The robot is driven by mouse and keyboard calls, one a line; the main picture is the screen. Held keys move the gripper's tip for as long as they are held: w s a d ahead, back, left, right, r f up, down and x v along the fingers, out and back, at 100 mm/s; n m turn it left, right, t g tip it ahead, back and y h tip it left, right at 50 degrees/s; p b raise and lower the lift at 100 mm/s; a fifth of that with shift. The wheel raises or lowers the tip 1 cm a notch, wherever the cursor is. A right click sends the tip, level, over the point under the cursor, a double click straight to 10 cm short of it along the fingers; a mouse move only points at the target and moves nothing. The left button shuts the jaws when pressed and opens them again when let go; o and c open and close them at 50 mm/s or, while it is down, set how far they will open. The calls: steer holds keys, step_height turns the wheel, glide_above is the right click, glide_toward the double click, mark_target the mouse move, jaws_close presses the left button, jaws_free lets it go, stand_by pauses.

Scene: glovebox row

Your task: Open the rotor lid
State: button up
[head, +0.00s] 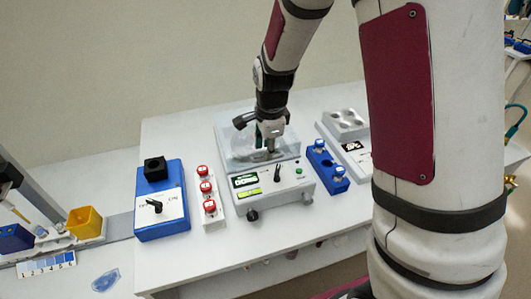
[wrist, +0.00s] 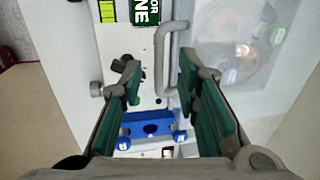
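The centrifuge (head: 273,190) is a white box with a knob, a green button and green labels on its front panel. Its clear rotor lid (head: 234,143) appears closed in the head view; in the wrist view the lid (wrist: 290,60) lies at the right, with the round rotor (wrist: 243,58) showing through it. A grey bar handle (wrist: 160,55) stands at the lid's front edge. My gripper (wrist: 160,78) is open and empty, with its green-padded fingers on either side of the handle's line; contact is not visible. In the head view my gripper (head: 268,144) is over the lid's front, partly hiding it.
A blue box (head: 161,221) with a black block and knob and a white rack (head: 208,191) of red-capped vials stand left. A blue rack (head: 327,169) with blue-capped vials and a grey device (head: 345,125) stand close right. My arm blocks the far right.

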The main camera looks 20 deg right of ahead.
steer(key=shift+w+f, duration=0.15)
steer(key=shift+f, duration=0.65)
steer(key=shift+w+f, duration=0.1)
steer(key=shift+f, duration=0.7)
jaws_close()
